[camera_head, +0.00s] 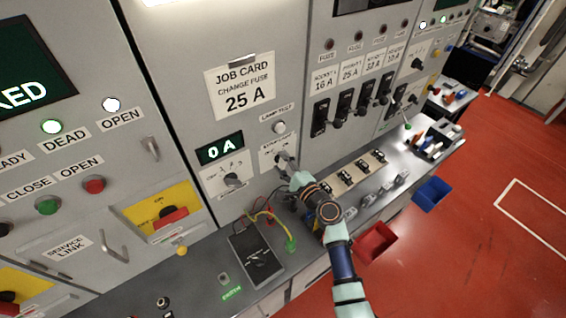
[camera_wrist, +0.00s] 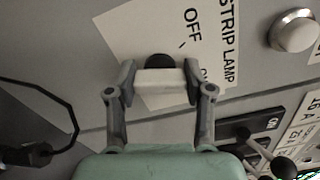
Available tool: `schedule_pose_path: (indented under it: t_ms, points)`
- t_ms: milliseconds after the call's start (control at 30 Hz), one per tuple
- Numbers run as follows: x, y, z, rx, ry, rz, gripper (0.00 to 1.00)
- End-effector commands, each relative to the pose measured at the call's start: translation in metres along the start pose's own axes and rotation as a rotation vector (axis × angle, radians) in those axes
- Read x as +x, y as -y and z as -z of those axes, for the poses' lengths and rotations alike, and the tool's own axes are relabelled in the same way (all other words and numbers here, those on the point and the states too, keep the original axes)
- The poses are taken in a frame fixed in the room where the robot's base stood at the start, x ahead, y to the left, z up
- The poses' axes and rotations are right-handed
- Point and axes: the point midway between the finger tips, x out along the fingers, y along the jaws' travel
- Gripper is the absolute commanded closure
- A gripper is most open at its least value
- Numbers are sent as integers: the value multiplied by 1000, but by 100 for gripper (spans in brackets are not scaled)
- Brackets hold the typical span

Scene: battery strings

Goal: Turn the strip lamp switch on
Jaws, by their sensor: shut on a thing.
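The strip lamp switch (camera_wrist: 160,80) is a pale block-like knob with a dark round part behind it. It sits on a white label plate (camera_wrist: 160,30) reading STRIP LAMP, with OFF and a partly hidden ON. My gripper (camera_wrist: 155,82) has its two fingers on either side of the knob and is shut on it. In the head view, my gripper (camera_head: 286,165) reaches the strip lamp plate (camera_head: 271,153), low on the grey panel. The gripper covers most of the switch there, and I cannot tell its exact setting.
A round lamp-test button (camera_wrist: 294,31) is close to the right of the plate. Another rotary knob (camera_head: 232,179) is to the left, under the 0 A display (camera_head: 219,149). A meter with leads (camera_head: 256,254) lies on the bench below. Black fuse handles (camera_head: 343,106) are to the right.

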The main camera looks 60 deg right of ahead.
Motion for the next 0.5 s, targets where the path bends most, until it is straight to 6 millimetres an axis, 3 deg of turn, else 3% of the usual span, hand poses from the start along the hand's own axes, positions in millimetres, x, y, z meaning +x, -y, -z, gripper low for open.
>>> schedule_pose_path:
  t_ms: [500]
  points:
    - [0,1,0,224,0,0,83]
